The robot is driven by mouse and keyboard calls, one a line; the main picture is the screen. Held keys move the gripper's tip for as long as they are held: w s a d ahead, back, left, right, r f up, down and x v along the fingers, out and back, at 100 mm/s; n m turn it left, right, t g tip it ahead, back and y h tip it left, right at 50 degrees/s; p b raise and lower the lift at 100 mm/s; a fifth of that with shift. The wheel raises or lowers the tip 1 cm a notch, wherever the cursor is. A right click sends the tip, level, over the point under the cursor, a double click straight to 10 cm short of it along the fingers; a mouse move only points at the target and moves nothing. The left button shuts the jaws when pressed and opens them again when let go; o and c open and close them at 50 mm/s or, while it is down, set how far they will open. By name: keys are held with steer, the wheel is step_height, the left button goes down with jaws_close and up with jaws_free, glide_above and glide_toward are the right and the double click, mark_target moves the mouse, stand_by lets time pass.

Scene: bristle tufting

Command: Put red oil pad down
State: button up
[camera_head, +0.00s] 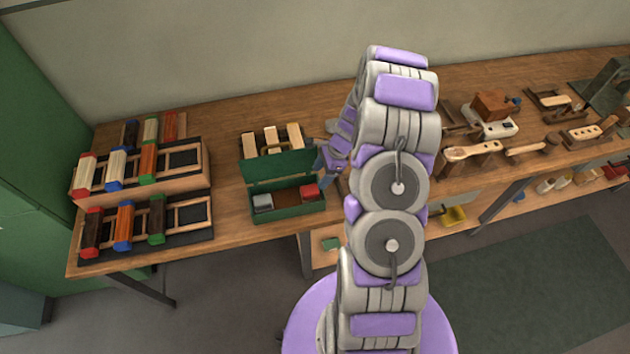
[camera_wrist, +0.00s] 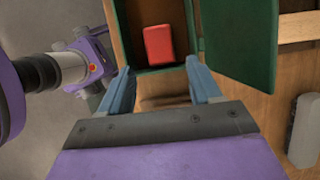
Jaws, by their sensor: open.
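The red oil pad (camera_head: 310,192) sits at the right end of an open green box (camera_head: 290,212) on the workbench. In the wrist view the red pad (camera_wrist: 158,43) lies inside the green box (camera_wrist: 162,70), beyond my fingertips. My gripper (camera_wrist: 158,68) is open, its two blue fingers apart and nothing between them. In the head view my gripper (camera_head: 325,168) is by the right end of the box, partly hidden by my arm. A grey pad (camera_head: 263,203) sits at the left end of the box.
The box's lid (camera_wrist: 240,40) stands open along one side. Wooden blocks (camera_head: 270,138) stand behind the box. Racks of coloured-end brushes (camera_head: 145,170) fill the bench's left side. Wooden tools (camera_head: 475,150) lie to the right. Bare bench (camera_head: 228,205) shows left of the box.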

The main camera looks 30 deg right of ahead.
steer(key=s+a+r+n+g, duration=0.1)
steer(key=s+a+r+n, duration=0.25)
steer(key=r, duration=0.35)
steer(key=s+a+r+n, duration=0.2)
steer(key=a+r+n, duration=0.1)
steer(key=a+r, duration=0.3)
steer(key=s+a+r+n+g, duration=0.1)
steer(key=s+a+r+n, duration=0.25)
steer(key=r, duration=0.45)
steer(key=s+a+r+n+h, duration=0.1)
steer(key=s+r+n, duration=0.2)
steer(key=s, duration=0.4)
steer(key=s+a+r+n+h, duration=0.2)
steer(key=s+r+n, duration=0.1)
steer(key=s, duration=0.4)
steer(key=s+a+r+n+g+h, duration=0.1)
steer(key=s+a+r+n, duration=0.1)
steer(key=s+n, duration=0.3)
steer(key=s+r, duration=0.1)
steer(key=s, duration=0.2)
steer(key=shift+r, duration=0.25)
